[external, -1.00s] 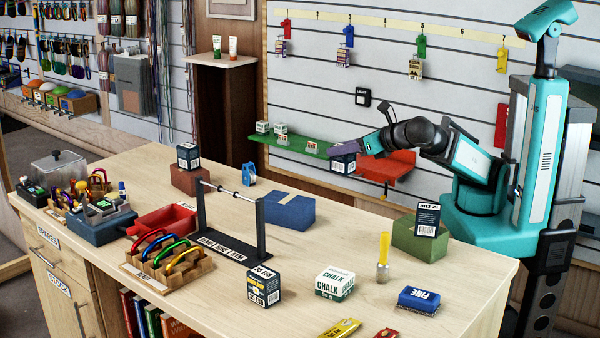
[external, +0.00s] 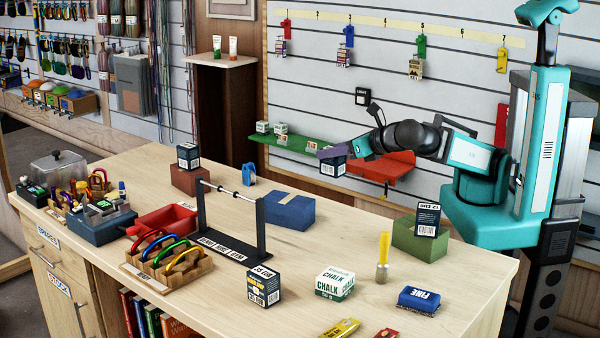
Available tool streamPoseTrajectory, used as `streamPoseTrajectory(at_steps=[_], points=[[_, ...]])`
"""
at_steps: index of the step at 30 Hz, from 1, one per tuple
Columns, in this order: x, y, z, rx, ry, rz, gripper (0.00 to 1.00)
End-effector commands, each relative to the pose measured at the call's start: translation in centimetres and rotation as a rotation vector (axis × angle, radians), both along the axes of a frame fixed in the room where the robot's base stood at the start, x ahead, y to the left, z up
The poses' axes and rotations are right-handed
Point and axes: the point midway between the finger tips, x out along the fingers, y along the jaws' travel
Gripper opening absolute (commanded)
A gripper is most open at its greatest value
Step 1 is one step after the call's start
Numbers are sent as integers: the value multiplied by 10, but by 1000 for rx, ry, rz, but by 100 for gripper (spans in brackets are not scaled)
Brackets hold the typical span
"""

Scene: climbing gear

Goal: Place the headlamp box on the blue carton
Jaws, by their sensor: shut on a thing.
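The blue carton (external: 280,212) sits on the bench, right of the dark stand, with a tan strip across its flat, bare top. My gripper (external: 334,156) is shut on a small dark box with a white lower label (external: 333,170), which I take for the headlamp box. It holds the box in the air, up and right of the carton in the picture and apart from it. The upper part of the box and the fingertips are partly hidden by the purple finger and the small scale.
Similar dark boxes stand on a red block (external: 190,181), on a green block (external: 420,243) and at the bench front (external: 264,287). The dark stand with a metal bar (external: 230,236) rises beside the carton. Green (external: 300,147) and red (external: 382,168) shelves lie behind the bench.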

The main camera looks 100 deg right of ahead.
Motion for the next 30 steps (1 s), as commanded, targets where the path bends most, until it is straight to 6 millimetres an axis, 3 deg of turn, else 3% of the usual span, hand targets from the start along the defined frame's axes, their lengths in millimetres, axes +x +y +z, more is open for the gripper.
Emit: streamPoseTrajectory(at_steps=[30], points=[[21, 6, 2, -1, 0, 0, 11]])
